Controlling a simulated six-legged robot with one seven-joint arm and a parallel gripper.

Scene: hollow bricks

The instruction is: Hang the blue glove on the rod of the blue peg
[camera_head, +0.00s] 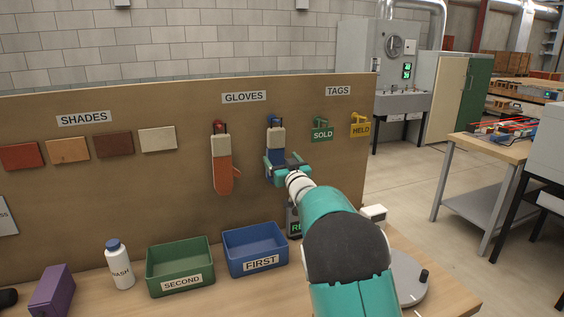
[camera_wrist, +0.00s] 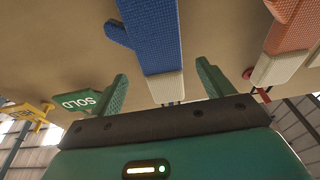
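The blue glove (camera_head: 267,160) with its white cuff (camera_head: 277,137) is against the board under GLOVES, cuff up, right below the blue peg (camera_head: 274,119). It appears to hang there; the contact with the rod is too small to tell. My gripper (camera_head: 287,164) is in front of the glove's lower part and hides some of it. In the wrist view, which is upside down, my gripper (camera_wrist: 162,72) is open, with one finger on each side of the blue glove (camera_wrist: 152,35) and its cuff (camera_wrist: 167,87). I cannot tell whether the fingers touch it.
An orange glove (camera_head: 222,172) hangs on the red peg (camera_head: 219,126) to the left. SOLD (camera_head: 322,131) and HELD (camera_head: 361,127) tags hang to the right. A blue FIRST bin (camera_head: 255,250), a green SECOND bin (camera_head: 180,267) and a white bottle (camera_head: 119,267) stand on the bench below.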

